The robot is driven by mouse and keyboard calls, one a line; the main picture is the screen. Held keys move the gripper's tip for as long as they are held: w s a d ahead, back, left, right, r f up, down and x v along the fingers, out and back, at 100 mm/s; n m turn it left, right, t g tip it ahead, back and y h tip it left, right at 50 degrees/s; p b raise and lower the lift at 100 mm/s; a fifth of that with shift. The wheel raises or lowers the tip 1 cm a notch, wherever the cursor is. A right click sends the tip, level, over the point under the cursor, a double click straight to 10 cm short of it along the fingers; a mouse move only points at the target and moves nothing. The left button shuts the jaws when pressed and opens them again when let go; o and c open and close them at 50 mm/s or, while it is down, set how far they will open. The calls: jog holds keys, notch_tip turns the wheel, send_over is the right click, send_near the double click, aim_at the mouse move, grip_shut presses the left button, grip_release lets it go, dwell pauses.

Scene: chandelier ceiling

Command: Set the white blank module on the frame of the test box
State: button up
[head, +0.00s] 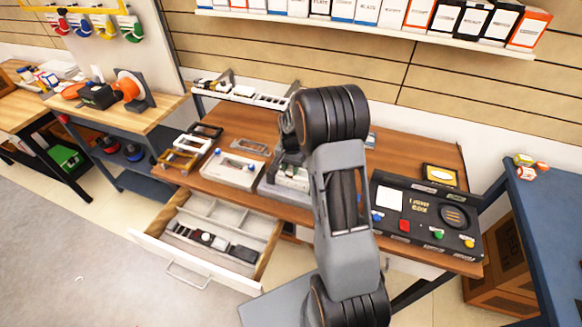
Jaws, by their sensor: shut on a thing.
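My gripper (289,152) is partly hidden behind my own arm; its fingertips are hard to make out. It is shut, low over an open grey box (268,190) on the brown workbench. The box looks like the test box, with pale and greenish parts inside. A pale piece below the gripper looks like the white blank module, but I cannot see its outline clearly. I cannot tell whether it touches the frame. My arm covers the right part of the box.
A white unit with blue knobs (232,170) stands left of the grey box, with loose frames (181,160) beyond. A black control panel (428,213) is at right. An open drawer (170,266) juts out below. A rail of modules (240,94) stands behind.

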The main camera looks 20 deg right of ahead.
jog(key=o, duration=1)
jog(key=shift+s+f, duration=0.1)
jog(key=shift+f, duration=0.1)
jog(key=shift+r+p, duration=2.05)
jog(key=shift+r, duration=1.1)
